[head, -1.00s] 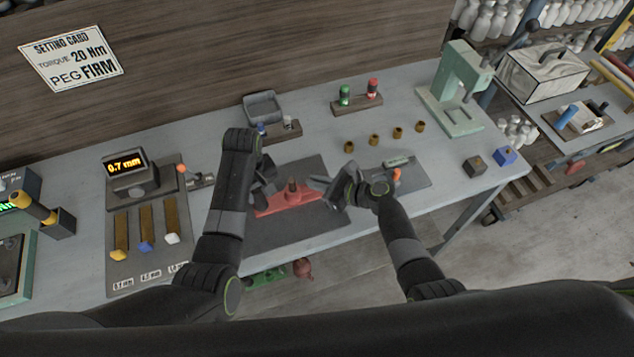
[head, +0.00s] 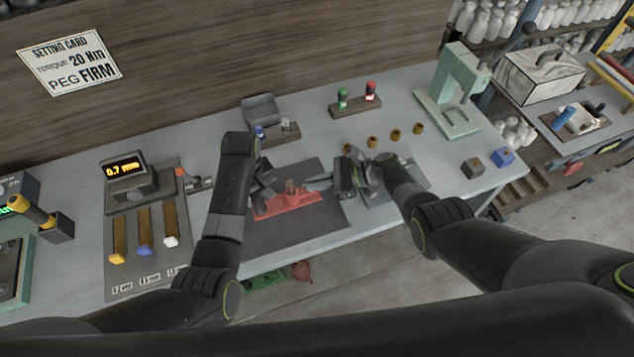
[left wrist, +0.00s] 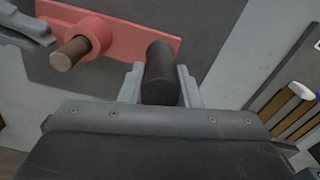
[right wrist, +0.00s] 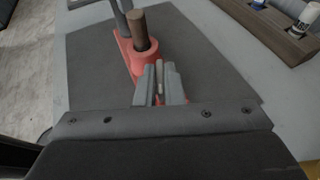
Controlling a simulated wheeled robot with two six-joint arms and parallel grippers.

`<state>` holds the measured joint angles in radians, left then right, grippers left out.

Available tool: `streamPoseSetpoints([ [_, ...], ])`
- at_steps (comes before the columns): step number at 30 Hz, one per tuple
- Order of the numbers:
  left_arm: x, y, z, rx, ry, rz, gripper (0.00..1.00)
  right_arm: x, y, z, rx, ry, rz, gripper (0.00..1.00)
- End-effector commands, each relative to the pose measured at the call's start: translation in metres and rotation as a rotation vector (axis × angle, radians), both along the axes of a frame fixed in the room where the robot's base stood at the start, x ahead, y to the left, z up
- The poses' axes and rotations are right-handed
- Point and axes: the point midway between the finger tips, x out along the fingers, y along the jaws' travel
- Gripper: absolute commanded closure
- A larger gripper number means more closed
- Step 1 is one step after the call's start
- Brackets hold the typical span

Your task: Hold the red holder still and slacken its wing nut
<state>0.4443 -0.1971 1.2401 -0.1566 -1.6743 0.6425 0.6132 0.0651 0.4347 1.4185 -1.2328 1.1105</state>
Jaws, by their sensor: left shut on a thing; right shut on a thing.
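The red holder (head: 290,203) lies on a dark mat on the bench. In the left wrist view it is a red plate (left wrist: 125,32) with a brown peg (left wrist: 72,52) in a round collar and a dark upright post. My left gripper (head: 262,188) is shut on this dark post (left wrist: 160,72), one finger on each side. My right gripper (head: 315,184) is at the holder's right side. In the right wrist view its fingers (right wrist: 160,80) are close together around a small pale piece, seemingly the wing nut, mostly hidden by the fingers.
The dark mat (head: 320,236) has bare room in front of the holder. Behind stand a grey tray (head: 262,110) and a rack with green and red bottles (head: 356,106). Several brass pieces (head: 395,134) stand behind my right gripper. A gauge (head: 128,175) stands left.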

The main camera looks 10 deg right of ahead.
Motion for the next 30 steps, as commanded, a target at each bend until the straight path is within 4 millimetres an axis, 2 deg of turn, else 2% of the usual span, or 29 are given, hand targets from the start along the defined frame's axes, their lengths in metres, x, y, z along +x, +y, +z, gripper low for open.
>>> streamPoseSetpoints([
  [1,-0.0003,0.0012,-0.0004,0.002,0.002,-0.002,1.0,-0.0002,-0.0048,-0.0042,-0.013,0.003,-0.001,1.0],
  [19,0.0003,0.002,-0.0004,0.004,0.0,0.0,1.0,-0.001,-0.0058,-0.0034,-0.01,0.004,0.019,1.0],
  [20,0.0003,0.0021,-0.0004,0.004,0.0,0.001,1.0,-0.001,-0.0059,-0.0034,-0.01,0.004,0.019,0.91],
  [24,0.0003,0.0019,-0.0005,0.004,0.0,0.001,1.0,-0.0007,-0.0044,-0.0023,-0.007,0.003,0.022,0.72],
  [25,0.0003,0.0018,-0.0005,0.004,0.0,0.001,1.0,-0.0007,-0.004,-0.002,-0.006,0.003,0.022,0.7],
  [30,0.0,0.0013,-0.0006,0.002,0.0,0.001,1.0,-0.0004,-0.0027,-0.001,-0.003,0.002,0.023,0.7],
])
